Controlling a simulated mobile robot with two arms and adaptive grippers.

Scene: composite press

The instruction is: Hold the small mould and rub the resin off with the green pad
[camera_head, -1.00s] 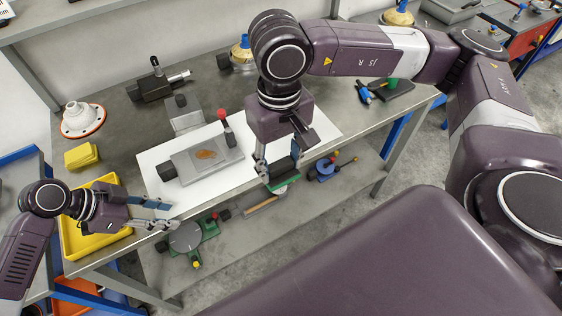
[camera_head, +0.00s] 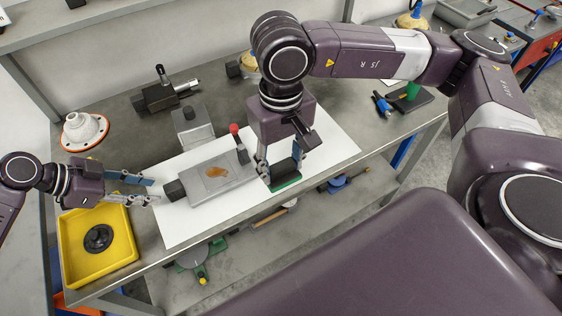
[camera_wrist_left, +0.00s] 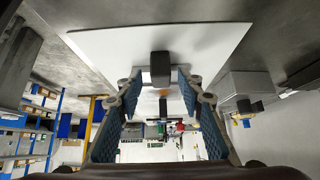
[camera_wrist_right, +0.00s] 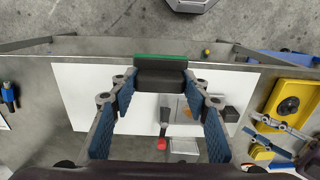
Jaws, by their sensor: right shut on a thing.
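The small mould (camera_head: 206,186) is a grey plate with an amber resin patch (camera_head: 215,172) on top. It lies on a white sheet, with a dark block handle (camera_head: 174,190) at its left end and a red-knobbed handle (camera_head: 235,130) at its far right. My left gripper (camera_head: 156,190) is open, just left of the dark handle; the left wrist view shows that handle (camera_wrist_left: 160,63) ahead between the spread fingers. My right gripper (camera_head: 280,173) is shut on the green pad (camera_head: 286,183), a black block with a green face, right of the mould. The pad also shows in the right wrist view (camera_wrist_right: 160,57).
A yellow tray (camera_head: 70,275) holding a black disc (camera_head: 98,238) stands left of the white sheet (camera_head: 185,233). A white flanged part (camera_head: 85,131) and a dark clamp device (camera_head: 165,95) stand farther back. The sheet's right part is bare.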

